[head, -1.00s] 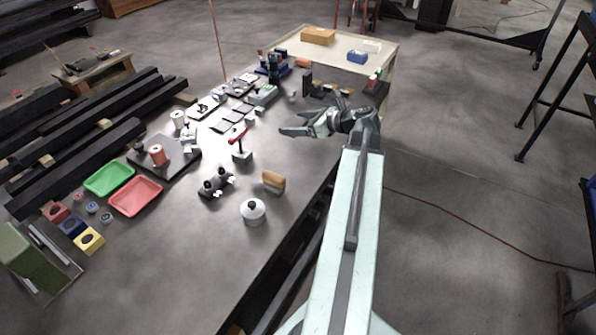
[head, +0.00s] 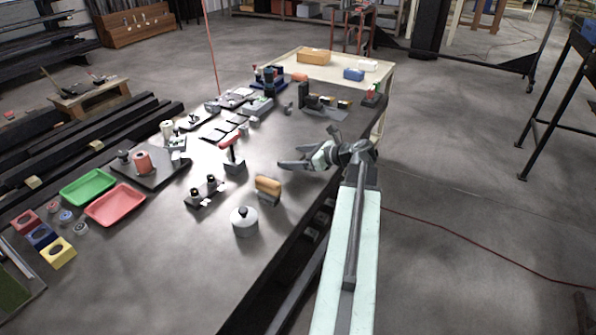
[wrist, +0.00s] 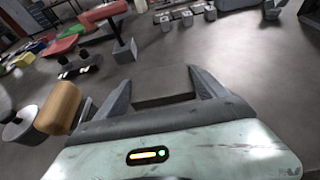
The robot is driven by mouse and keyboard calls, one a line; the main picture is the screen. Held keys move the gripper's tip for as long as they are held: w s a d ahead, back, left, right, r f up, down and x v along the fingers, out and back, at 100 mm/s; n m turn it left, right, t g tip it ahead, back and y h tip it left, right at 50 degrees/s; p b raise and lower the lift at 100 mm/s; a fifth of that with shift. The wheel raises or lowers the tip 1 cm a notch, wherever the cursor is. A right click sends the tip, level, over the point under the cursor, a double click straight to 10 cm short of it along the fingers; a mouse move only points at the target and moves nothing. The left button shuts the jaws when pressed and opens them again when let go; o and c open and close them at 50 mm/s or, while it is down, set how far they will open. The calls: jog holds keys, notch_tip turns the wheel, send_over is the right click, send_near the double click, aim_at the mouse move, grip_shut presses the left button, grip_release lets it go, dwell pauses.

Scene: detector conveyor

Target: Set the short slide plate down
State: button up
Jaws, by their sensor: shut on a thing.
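My gripper (head: 296,157) is over the right part of the dark table, near its edge. In the wrist view its two fingers (wrist: 164,88) stand wide apart with a dark grey flat piece (wrist: 164,100) between them, which I take to be the short slide plate. The fingers are shut on it. In the head view the plate is hard to make out. I cannot tell whether it touches the table top.
A wooden-handled block (head: 267,186) and a lidded round pot (head: 244,221) stand in front of my gripper. A red-topped stand (head: 233,160) is to its left. Dark flat plates (head: 221,132) lie farther back. Bare table (wrist: 240,60) shows around the fingers.

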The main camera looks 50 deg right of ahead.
aim_at(296, 172)
jog(key=shift+f+b, duration=1.9)
jog(key=shift+f, duration=0.05)
jog(key=o, duration=2)
jog(key=shift+r, duration=0.1)
jog(key=shift+r, duration=0.15)
jog(key=p+v, duration=0.5)
jog(key=v, duration=0.6)
jog(key=shift+s+r, duration=0.1)
jog(key=shift+s, duration=0.1)
jog(key=shift+s+d, duration=0.15)
jog(key=shift+s, duration=0.2)
